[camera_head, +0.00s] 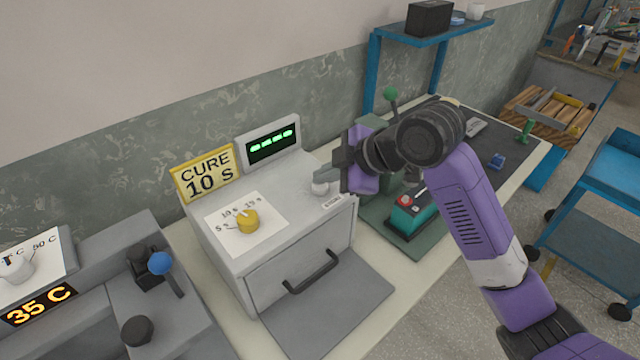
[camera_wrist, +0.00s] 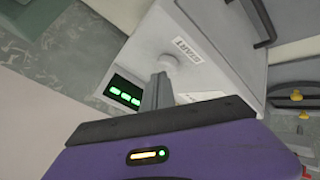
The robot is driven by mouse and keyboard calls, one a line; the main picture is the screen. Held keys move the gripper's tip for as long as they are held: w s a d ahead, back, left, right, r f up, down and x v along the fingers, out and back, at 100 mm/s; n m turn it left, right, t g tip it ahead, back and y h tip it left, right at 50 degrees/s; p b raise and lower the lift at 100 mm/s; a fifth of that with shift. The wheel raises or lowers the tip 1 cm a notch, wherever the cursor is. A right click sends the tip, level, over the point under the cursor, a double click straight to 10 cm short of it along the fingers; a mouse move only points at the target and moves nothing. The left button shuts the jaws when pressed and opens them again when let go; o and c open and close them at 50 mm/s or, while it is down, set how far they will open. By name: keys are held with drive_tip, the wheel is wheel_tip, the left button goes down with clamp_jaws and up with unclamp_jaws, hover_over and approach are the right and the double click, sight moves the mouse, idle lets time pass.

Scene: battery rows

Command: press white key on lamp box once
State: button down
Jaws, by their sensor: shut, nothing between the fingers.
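The lamp box (camera_head: 290,245) is a light grey box with a yellow knob (camera_head: 248,221) on a white dial sheet and a green-lit display (camera_head: 271,146) at its back. Its white key (camera_head: 320,189) is a round button at the right of the top, by a START label. The key also shows in the wrist view (camera_wrist: 168,61), just beyond my fingertips. My gripper (camera_head: 318,177) is shut and empty, its fingertips pointing at the key. They partly cover it in the head view. I cannot tell whether they touch it.
A yellow "CURE 10 S" sign (camera_head: 206,173) stands behind the dial. A drawer handle (camera_head: 311,272) is on the box front. At left is a grey device with a blue ball lever (camera_head: 161,264). At right, a teal unit with a red button (camera_head: 404,200) sits under my arm.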

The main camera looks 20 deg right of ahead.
sight(324, 187)
drive_tip(key=shift+f, duration=0.25)
drive_tip(key=shift+r, duration=0.1)
idle(0.4)
drive_tip(key=shift+r+p, duration=0.55)
drive_tip(key=shift+r, duration=0.3)
drive_tip(key=shift+r, duration=0.1)
drive_tip(key=shift+r+p, duration=1.9)
drive_tip(key=shift+r, duration=0.6)
drive_tip(key=shift+f, duration=0.1)
